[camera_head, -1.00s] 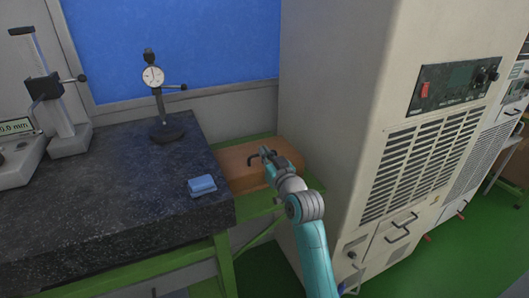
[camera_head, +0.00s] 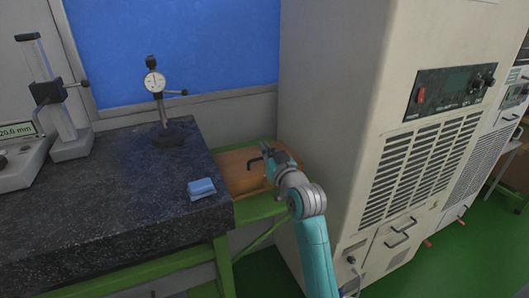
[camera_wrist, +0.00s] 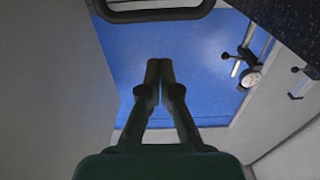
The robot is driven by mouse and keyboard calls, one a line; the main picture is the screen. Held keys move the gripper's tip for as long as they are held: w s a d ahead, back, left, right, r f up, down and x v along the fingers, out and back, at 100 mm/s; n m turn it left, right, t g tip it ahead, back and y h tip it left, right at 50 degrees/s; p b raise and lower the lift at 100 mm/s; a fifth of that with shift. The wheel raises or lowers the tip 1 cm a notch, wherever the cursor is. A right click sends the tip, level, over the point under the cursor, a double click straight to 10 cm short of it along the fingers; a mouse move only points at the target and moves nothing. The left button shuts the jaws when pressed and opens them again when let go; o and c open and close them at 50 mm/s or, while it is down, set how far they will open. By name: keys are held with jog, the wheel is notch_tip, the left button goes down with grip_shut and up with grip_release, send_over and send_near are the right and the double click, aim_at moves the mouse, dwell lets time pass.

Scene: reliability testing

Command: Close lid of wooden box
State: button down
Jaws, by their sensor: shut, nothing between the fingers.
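A wooden box (camera_head: 236,181) sits in the gap between the dark granite table and the tall beige cabinet, in the head view. My gripper and wrist cover part of it, and I cannot tell how its lid stands. My gripper (camera_head: 252,163) appears in front of the box in this view; whether it touches the wood is unclear. In the wrist view my gripper (camera_wrist: 159,68) is shut with its fingers together and nothing between them. The box cannot be made out there.
The granite table (camera_head: 100,210) is at left, with a blue block (camera_head: 201,188) near its corner and a dial gauge stand (camera_head: 160,100) behind. The beige cabinet (camera_head: 335,120) stands close on the right. A green frame (camera_head: 262,208) runs below the box. A blue panel (camera_head: 180,50) is behind.

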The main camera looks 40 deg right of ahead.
jog(key=v, duration=0.8)
jog(key=shift+f, duration=0.35)
jog(key=shift+s, duration=0.1)
jog(key=s+a+f+g+y, duration=0.2)
jog(key=s+a+f, duration=1.4)
jog(key=f, duration=0.4)
jog(key=s+a+n+y, duration=0.1)
jog(key=s+a, duration=0.3)
jog(key=s, duration=0.8)
jog(key=s+a+f+n+g+y, duration=0.1)
jog(key=s+a, duration=0.3)
jog(key=s, duration=0.9)
jog(key=shift+n+y, duration=0.6)
jog(key=shift+n, duration=0.1)
